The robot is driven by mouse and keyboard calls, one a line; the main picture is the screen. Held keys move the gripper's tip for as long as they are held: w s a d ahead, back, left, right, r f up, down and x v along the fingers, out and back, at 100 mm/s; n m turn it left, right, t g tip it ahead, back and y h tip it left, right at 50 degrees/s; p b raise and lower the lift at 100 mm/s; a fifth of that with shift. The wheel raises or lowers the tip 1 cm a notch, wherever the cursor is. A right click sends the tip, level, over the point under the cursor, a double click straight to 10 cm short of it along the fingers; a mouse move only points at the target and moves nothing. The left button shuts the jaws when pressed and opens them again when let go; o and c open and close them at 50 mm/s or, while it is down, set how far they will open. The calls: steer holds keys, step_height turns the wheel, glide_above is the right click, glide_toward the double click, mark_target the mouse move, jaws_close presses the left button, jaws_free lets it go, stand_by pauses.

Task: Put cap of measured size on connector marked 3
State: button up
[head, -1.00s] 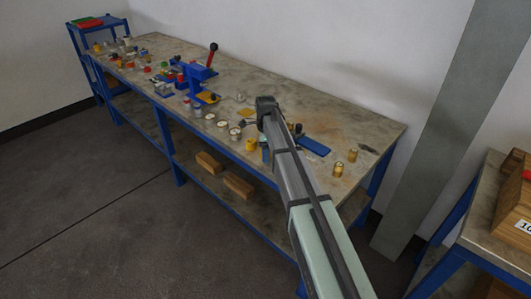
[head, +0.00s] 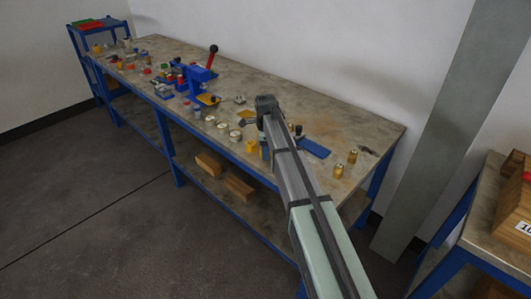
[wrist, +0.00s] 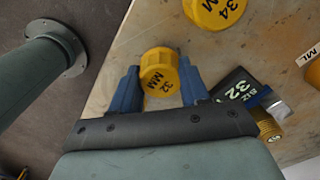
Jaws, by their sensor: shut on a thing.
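My gripper (wrist: 160,76) has two blue fingers shut on a yellow cap marked 32 MM (wrist: 158,76) in the wrist view. The cap sits between the fingertips, over or near the worktop. In the head view my gripper hangs at the near edge of the bench (head: 330,130), and the arm hides most of it. A larger yellow cap marked 34 (wrist: 214,10) lies just ahead in the wrist view. I cannot make out a connector marked 3 in either view.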

step_height(320, 180, up, 8)
steer(key=shift+f, duration=0.1)
steer(key=shift+d+r, duration=0.25)
steer(key=shift+r, duration=0.05)
steer(key=shift+m, duration=0.8)
steer(key=w+d, duration=0.3)
steer(key=w+d+r, duration=0.1)
steer(key=w+d, duration=0.2)
steer(key=d, duration=0.1)
steer(key=w+d, duration=0.3)
steer(key=w, duration=0.1)
steer(key=shift+w+d+r, duration=0.1)
steer(key=shift+d+r, duration=0.05)
steer(key=shift+d, duration=0.1)
steer(key=w, duration=0.3)
steer(key=shift+w+d+r+n, duration=0.1)
steer(key=shift+w+r+n, duration=0.1)
steer(key=shift+w+n, duration=0.15)
steer(key=shift+w, duration=0.3)
steer(key=shift+s+n, duration=0.1)
steer(key=shift+n, duration=0.35)
